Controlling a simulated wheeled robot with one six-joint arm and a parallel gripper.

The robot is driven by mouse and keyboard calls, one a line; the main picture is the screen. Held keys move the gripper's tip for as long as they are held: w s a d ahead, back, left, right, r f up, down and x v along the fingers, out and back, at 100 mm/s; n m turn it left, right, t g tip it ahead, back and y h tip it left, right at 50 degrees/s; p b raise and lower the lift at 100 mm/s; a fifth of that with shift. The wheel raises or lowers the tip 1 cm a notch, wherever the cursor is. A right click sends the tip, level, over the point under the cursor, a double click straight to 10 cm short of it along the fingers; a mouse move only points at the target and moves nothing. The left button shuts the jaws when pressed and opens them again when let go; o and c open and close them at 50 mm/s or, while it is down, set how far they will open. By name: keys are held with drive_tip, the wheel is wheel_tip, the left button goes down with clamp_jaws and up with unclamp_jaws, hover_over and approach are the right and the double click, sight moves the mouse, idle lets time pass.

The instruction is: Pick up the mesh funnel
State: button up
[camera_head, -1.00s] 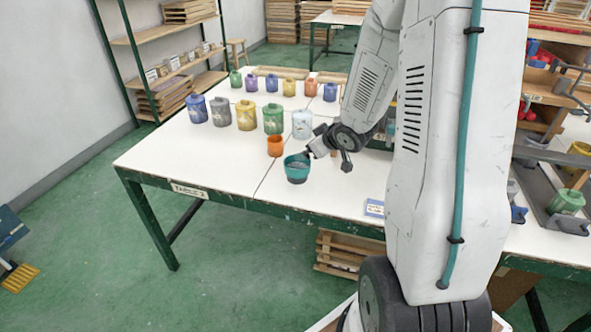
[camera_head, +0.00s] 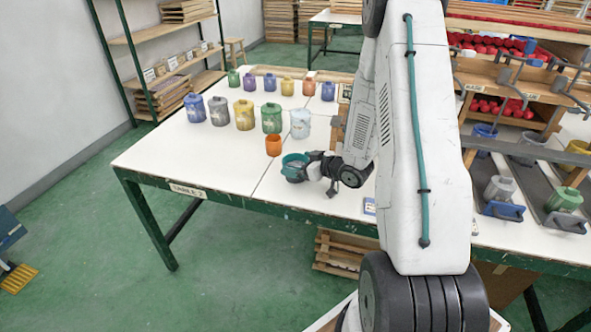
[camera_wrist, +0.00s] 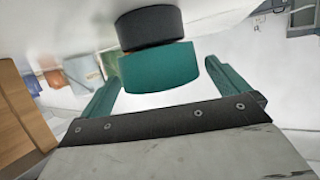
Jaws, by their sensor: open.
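The mesh funnel (camera_head: 292,170) is a teal round cup with a greyish inside, standing on the white table near its front edge. My gripper (camera_head: 309,165) is at its right side and hides part of it. In the wrist view the funnel's teal wall (camera_wrist: 160,68) and a dark band show between the two green fingers. The gripper (camera_wrist: 163,75) is open, with a gap visible beside each finger. Whether the fingertips reach past the funnel's middle I cannot tell.
An orange cup (camera_head: 273,145) stands just behind the funnel. A light blue-white jar (camera_head: 300,123) and a green jar (camera_head: 271,118) stand in a row farther back, with more jars beyond. The table (camera_head: 225,165) is clear to the left of the funnel.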

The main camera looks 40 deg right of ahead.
drive_tip(key=shift+x, duration=1.1)
drive_tip(key=c, duration=1)
